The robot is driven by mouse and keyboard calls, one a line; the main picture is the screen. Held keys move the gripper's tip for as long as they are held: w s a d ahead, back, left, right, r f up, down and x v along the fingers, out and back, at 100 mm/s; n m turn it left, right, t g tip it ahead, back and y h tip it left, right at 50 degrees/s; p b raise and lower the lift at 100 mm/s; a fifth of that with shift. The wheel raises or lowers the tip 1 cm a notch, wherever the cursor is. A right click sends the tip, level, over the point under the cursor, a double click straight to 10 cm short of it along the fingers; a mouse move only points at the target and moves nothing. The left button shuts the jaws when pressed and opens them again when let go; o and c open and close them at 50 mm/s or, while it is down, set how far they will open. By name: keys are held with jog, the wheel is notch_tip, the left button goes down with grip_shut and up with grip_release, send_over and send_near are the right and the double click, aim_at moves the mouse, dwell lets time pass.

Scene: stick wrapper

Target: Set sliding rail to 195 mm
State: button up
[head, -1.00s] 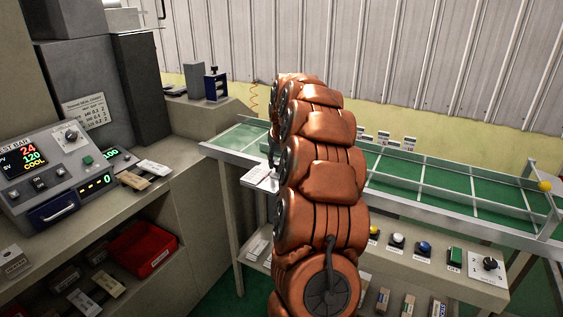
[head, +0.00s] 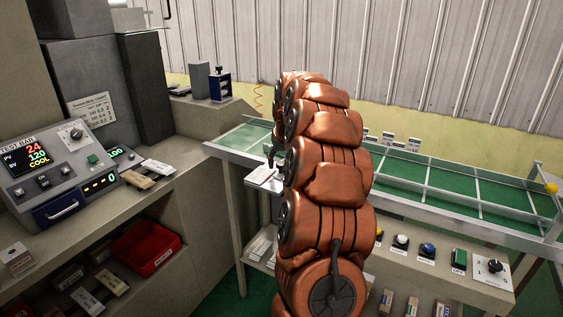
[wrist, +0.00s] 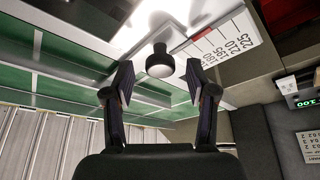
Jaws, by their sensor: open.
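The sliding rail's black round knob (wrist: 160,62) shows in the wrist view on the pale metal at the table's edge. Beside it is a white scale plate (wrist: 228,45) with black numbers, including 195, 210 and 225. A red mark (wrist: 203,32) lies along the plate's edge; I cannot tell which number it points at. My gripper (wrist: 158,82) is open and empty, its two fingers apart on either side of the knob in the picture; no contact shows. In the head view the scale plate (head: 262,174) is at the table's left front, and my arm hides most of the gripper.
The green-topped table (head: 400,170) has metal rails and dividers. A front panel with a knob (head: 494,266) and several buttons lies below right. A control box (head: 62,170) and a red bin (head: 146,248) are on the left bench and shelf.

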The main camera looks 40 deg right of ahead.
jog(key=v, duration=1.1)
jog(key=shift+s+r, duration=0.15)
jog(key=shift+r, duration=0.1)
jog(key=shift+a, duration=0.15)
jog(key=s+a+f+n+g+y, duration=0.1)
jog(key=s+a, duration=0.2)
jog(key=a, duration=0.6)
jog(key=s+a+f+n+p, duration=0.15)
jog(key=s+a, duration=0.25)
jog(key=a, duration=0.5)
jog(key=s+a+f+n+g+y, duration=0.1)
jog(key=s+a, duration=0.2)
jog(key=a, duration=0.6)
jog(key=s+a+f+g, duration=0.1)
jog(key=s+a+f, duration=0.2)
jog(key=s, duration=0.4)
jog(key=s+a+f+n+g, duration=0.1)
jog(key=s+a+f, duration=0.2)
jog(key=s, duration=0.5)
jog(key=s+a+f+n+g, duration=0.1)
jog(key=s+a+f, duration=0.2)
jog(key=s+a, duration=0.2)
jog(key=s+p, duration=0.1)
jog(key=s, duration=0.2)
jog(key=shift+s+a+g, duration=0.2)
jog(key=shift+s+g, duration=0.05)
jog(key=shift+g, duration=0.05)
